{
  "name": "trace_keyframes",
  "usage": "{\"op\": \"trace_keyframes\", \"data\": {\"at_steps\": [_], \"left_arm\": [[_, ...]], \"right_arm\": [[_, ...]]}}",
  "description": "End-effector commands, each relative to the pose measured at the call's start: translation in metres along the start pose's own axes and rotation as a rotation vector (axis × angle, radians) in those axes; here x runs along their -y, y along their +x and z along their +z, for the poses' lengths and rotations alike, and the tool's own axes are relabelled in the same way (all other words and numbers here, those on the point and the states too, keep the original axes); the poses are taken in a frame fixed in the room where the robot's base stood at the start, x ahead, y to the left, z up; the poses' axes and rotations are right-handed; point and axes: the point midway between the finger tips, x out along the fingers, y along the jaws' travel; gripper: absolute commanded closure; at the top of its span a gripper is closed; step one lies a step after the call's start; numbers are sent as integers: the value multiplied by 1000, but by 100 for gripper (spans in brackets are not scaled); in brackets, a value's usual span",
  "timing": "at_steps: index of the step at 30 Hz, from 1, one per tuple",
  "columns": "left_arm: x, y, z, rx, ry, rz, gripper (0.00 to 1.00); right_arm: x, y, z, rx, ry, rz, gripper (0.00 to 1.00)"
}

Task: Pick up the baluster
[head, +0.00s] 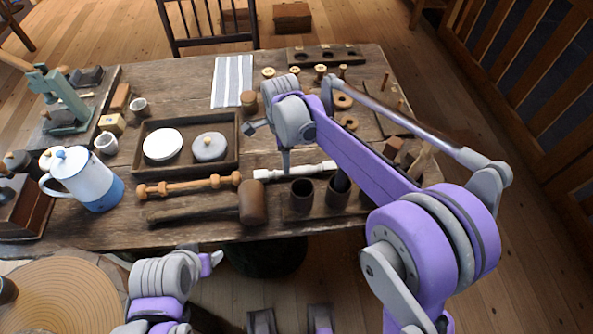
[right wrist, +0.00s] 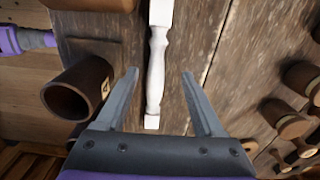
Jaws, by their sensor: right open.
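The baluster (head: 312,170) is a slim, white turned piece lying flat on the wooden table, just behind two dark cups. My right gripper (head: 286,162) is above it, fingers pointing down, and hides part of it in the head view. In the right wrist view the baluster (right wrist: 158,60) runs lengthwise between the two spread fingers of the open right gripper (right wrist: 160,76), with a gap on either side. Its near end shows between the fingers. My left gripper (head: 212,260) is low, in front of the table edge, away from the baluster; its jaws are not clear.
Two dark cups (head: 300,196) stand close in front of the baluster; one shows in the right wrist view (right wrist: 75,90). A mallet (head: 252,203) and a wooden spindle (head: 190,186) lie to the left. A tray with plates (head: 236,166) and several spools (head: 320,72) lie farther back.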

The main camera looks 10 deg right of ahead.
Motion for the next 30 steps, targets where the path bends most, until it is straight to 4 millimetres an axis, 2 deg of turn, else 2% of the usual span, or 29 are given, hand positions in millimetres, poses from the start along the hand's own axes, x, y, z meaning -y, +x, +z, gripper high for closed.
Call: {"op": "trace_keyframes", "data": {"at_steps": [5, 13, 22, 23, 30], "left_arm": [[0, 1, 1, 0, 0, 0, 31], [0, 5, 3, 2, 0, 0, 31], [0, 5, 3, 2, 0, 0, 31], [0, 5, 3, 2, 0, 0, 31], [0, 5, 3, 2, 0, 0, 31]], "right_arm": [[-2, 14, 1, 0, -1, 0, 31], [-7, 52, 4, 0, -1, -1, 31], [-7, 58, 4, 0, -1, -1, 31], [-7, 58, 4, 0, -1, -1, 32], [-7, 58, 4, 0, -1, -1, 76]]}}
